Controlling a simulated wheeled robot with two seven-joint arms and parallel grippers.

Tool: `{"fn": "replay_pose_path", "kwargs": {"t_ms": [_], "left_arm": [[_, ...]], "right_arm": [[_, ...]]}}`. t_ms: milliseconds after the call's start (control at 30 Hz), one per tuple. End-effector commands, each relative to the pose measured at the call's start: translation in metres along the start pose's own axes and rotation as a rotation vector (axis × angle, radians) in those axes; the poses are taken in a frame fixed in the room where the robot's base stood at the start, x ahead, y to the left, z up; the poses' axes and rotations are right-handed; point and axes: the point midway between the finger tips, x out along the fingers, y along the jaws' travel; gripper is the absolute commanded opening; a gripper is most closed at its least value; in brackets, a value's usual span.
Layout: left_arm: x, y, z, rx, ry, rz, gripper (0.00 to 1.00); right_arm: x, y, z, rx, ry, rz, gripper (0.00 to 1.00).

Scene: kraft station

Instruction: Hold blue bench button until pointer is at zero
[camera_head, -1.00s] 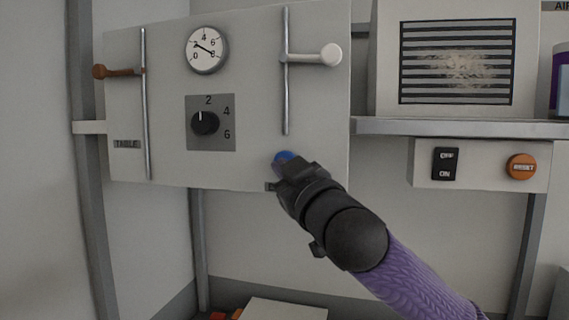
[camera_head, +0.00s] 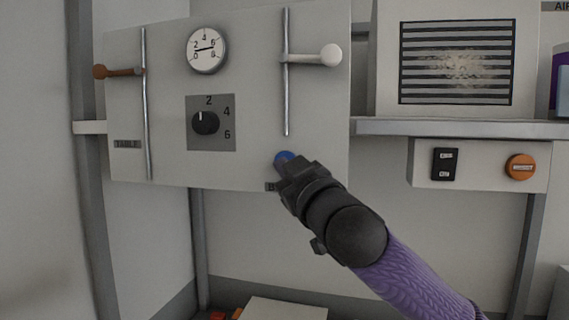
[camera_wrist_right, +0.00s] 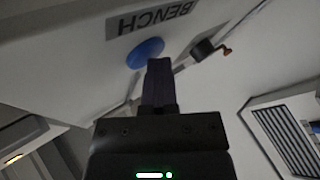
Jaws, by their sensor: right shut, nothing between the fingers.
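The blue bench button (camera_head: 284,157) is low on the grey panel, partly covered by my right gripper (camera_head: 288,172). In the right wrist view the blue button (camera_wrist_right: 146,52) is beside the BENCH label (camera_wrist_right: 155,18). There the shut, empty fingers (camera_wrist_right: 159,66) reach its lower right edge; I cannot tell whether they press it. The round gauge (camera_head: 207,50) is at the panel's top. Its needle lies nearly level, left end between 0 and 2, right end between 6 and 8; which end is the pointer is unclear. My left gripper is out of view.
A black dial (camera_head: 205,122) is left of the button. A white-knobbed lever (camera_head: 330,55) is above it, and a brown-knobbed lever (camera_head: 100,71) at the far left.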

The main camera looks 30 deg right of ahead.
Motion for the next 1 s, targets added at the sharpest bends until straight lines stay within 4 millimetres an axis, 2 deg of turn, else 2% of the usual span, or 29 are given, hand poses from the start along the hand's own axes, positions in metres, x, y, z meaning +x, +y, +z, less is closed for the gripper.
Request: {"fn": "replay_pose_path", "kwargs": {"t_ms": [367,700,1000], "left_arm": [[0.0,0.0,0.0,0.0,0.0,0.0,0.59],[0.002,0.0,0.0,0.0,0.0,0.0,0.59],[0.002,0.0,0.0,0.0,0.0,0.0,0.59]], "right_arm": [[0.0,0.0,0.0,0.0,-0.002,0.001,0.0],[-0.011,-0.008,-0.007,0.0,-0.001,0.001,0.0],[-0.013,-0.01,-0.009,0.0,0.0,0.0,0.0]]}}
